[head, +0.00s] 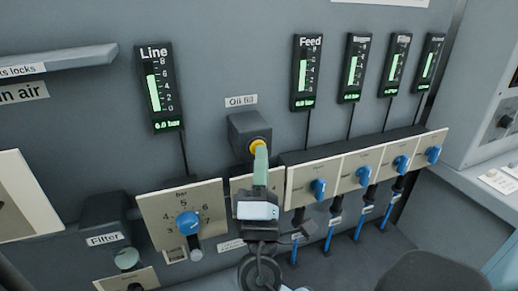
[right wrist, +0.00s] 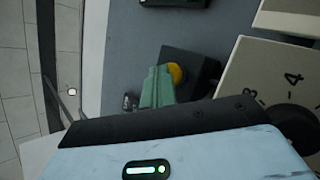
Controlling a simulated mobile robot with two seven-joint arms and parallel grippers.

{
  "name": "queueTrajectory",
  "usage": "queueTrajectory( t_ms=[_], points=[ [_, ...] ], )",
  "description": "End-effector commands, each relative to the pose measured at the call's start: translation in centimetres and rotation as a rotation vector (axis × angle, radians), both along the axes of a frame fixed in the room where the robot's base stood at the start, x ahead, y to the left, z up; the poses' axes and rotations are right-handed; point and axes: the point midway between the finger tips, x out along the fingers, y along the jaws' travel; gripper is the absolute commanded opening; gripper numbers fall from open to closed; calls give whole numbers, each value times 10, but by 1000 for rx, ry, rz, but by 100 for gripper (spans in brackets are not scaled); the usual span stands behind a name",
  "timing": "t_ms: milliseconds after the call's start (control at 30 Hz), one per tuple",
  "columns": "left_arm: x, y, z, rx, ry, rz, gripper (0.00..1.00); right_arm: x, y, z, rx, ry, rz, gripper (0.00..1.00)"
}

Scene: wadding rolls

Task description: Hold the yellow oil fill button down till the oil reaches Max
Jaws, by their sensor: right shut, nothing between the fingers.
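The yellow oil fill button (head: 257,145) sits on the front of a dark box under the "Oil fill" label (head: 241,100) in the head view. It also shows in the right wrist view (right wrist: 178,74), partly covered by my fingers. My right gripper (head: 260,158) is shut and empty, its pale green fingers pointing at the button. The fingertips overlap the button's lower edge and look in contact or very close; I cannot tell whether it is pressed in. The panel (head: 237,185) below the box is mostly hidden by my gripper. No oil level or Max mark is readable.
A blue "bar" knob (head: 188,223) is at lower left and a row of blue knobs (head: 319,188) at right. The Line gauge (head: 157,90) reads 6.0 bar. The Feed gauge (head: 307,75) and several others hang above the knobs. A filter unit (head: 108,215) is at far left.

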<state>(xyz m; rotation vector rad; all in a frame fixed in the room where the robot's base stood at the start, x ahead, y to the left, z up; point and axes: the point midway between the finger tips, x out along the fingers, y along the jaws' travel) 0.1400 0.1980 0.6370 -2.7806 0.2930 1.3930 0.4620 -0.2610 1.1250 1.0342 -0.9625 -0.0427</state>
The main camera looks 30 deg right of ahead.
Motion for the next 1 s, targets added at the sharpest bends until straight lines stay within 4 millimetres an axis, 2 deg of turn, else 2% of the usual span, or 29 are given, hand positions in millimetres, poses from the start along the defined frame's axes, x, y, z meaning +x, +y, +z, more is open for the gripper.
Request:
queueTrajectory(
  t_ms=[1000],
  points=[
    [5,0,2,-1,-11,1,36,1,0,0,0,1,1,0]
  ],
)
